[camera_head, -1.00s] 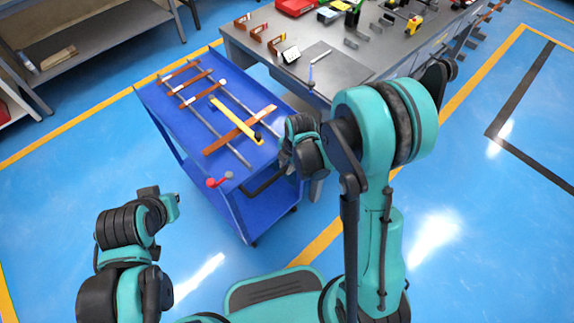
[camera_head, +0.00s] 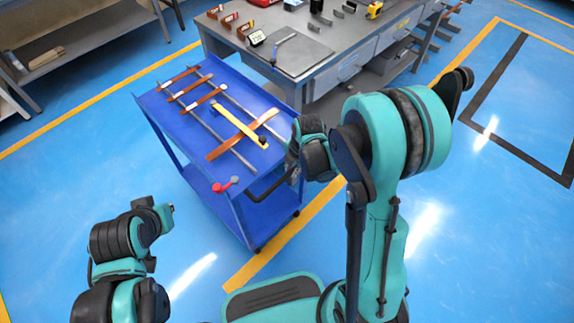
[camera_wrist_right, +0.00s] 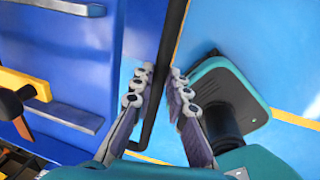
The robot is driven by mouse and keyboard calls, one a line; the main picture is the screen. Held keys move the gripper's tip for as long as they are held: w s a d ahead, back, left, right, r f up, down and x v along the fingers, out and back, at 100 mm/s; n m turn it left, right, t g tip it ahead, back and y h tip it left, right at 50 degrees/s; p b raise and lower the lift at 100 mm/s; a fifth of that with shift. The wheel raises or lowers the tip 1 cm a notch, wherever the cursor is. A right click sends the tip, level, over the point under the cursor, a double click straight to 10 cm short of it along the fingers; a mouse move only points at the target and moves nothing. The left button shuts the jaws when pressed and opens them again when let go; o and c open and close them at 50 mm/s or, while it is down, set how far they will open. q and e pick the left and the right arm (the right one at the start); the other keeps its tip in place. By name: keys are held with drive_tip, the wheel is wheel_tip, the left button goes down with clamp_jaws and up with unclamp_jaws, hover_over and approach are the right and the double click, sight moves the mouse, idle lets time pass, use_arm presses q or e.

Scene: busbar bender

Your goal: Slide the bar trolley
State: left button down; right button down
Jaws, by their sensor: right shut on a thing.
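The blue bar trolley (camera_head: 232,205) stands at centre in the head view, with copper bars (camera_head: 206,103) and grey rails on its top. In the right wrist view, the gripper fingers (camera_wrist_right: 157,88) are shut on the dark handle bar (camera_wrist_right: 166,42), beside the blue trolley wall. My left gripper (camera_head: 168,210) is away from the trolley at lower left; its jaws are unclear.
A grey workbench (camera_head: 305,62) with tools stands behind and right of the trolley, with a strip of floor between. A grey shelf unit (camera_head: 85,38) is at upper left. Blue floor (camera_head: 75,185) with yellow lines is clear to the left.

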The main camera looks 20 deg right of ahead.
drive_tip(key=s+d, duration=0.3)
drive_tip(key=s, duration=0.2)
drive_tip(key=shift+s, duration=0.35)
drive_tip(key=c, duration=1.5)
unclamp_jaws()
drive_tip(key=r, duration=0.4)
drive_tip(key=s+r, duration=0.1)
drive_tip(key=r, duration=0.3)
drive_tip(key=s+d+r, duration=0.1)
drive_tip(key=r, duration=0.2)
drive_tip(key=shift+d+r, duration=0.1)
drive_tip(key=shift+r, duration=0.3)
